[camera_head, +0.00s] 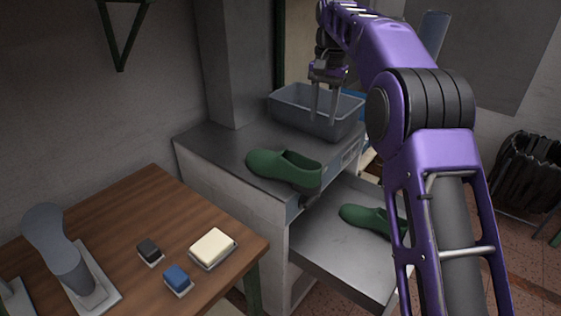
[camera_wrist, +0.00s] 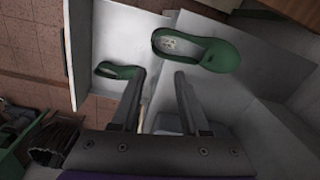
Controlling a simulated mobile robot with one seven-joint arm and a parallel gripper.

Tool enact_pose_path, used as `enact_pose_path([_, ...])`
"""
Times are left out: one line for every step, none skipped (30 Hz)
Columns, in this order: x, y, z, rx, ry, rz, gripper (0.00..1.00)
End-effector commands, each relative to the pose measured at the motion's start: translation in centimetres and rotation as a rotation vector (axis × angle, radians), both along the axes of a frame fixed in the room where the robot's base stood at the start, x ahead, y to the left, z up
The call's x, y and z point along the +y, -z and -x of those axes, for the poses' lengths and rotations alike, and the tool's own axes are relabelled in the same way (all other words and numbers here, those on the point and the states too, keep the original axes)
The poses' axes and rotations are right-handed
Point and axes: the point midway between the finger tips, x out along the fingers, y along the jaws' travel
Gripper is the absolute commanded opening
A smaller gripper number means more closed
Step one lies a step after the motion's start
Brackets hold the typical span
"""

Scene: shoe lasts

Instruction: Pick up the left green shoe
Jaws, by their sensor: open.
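One green shoe (camera_head: 284,168) lies on the grey counter top at the left in the head view. It also shows at the upper right of the wrist view (camera_wrist: 216,54), its opening facing the camera. A second green shoe (camera_head: 372,218) lies lower, on the pale pulled-out shelf, partly behind my arm. In the wrist view this second shoe (camera_wrist: 117,71) is at the left. My gripper (camera_head: 325,120) is open and empty, with its fingers pointing down above the counter, in front of the grey bin. In the wrist view my gripper's fingertips (camera_wrist: 161,72) are apart and touch neither shoe.
A grey bin (camera_head: 289,115) stands at the back of the counter (camera_head: 215,148). The pulled-out shelf (camera_head: 335,252) juts out below it. A wooden table (camera_head: 140,208) at the left holds a grey shoe last (camera_head: 62,245), a cream block (camera_head: 213,245), a blue block (camera_head: 176,277) and a dark block (camera_head: 150,250).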

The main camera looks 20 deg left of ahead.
Motion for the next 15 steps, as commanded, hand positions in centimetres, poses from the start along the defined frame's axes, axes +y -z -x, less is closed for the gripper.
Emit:
enact_pose_path([0.1,-0.4,0.0,0.006,0.056,0.014,0.45])
enact_pose_path([0.1,-0.5,0.1,0.008,0.088,0.021,0.45])
enact_pose_path([0.1,-0.6,0.1,0.011,0.125,0.028,0.45])
enact_pose_path([0.1,-0.7,0.2,0.012,0.146,0.032,0.45])
enact_pose_path([0.1,-0.7,0.2,0.013,0.163,0.036,0.45])
enact_pose_path([0.1,-0.7,0.2,0.015,0.178,0.038,0.45])
enact_pose_path([0.1,-0.5,0.2,0.015,0.186,0.040,0.45])
enact_pose_path([0.1,-0.3,0.2,0.017,0.190,0.041,0.45])
enact_pose_path([0.1,0.1,0.2,0.017,0.192,0.041,0.45])
enact_pose_path([0.0,0.5,0.3,0.018,0.192,0.042,0.45])
enact_pose_path([0.0,0.9,0.3,0.018,0.192,0.042,0.45])
enact_pose_path([0.0,1.6,0.3,0.020,0.191,0.042,0.45])
enact_pose_path([0.0,2.1,0.3,0.019,0.191,0.041,0.45])
enact_pose_path([0.0,2.8,0.3,0.020,0.191,0.041,0.45])
enact_pose_path([0.0,3.7,0.3,0.020,0.191,0.041,0.45])
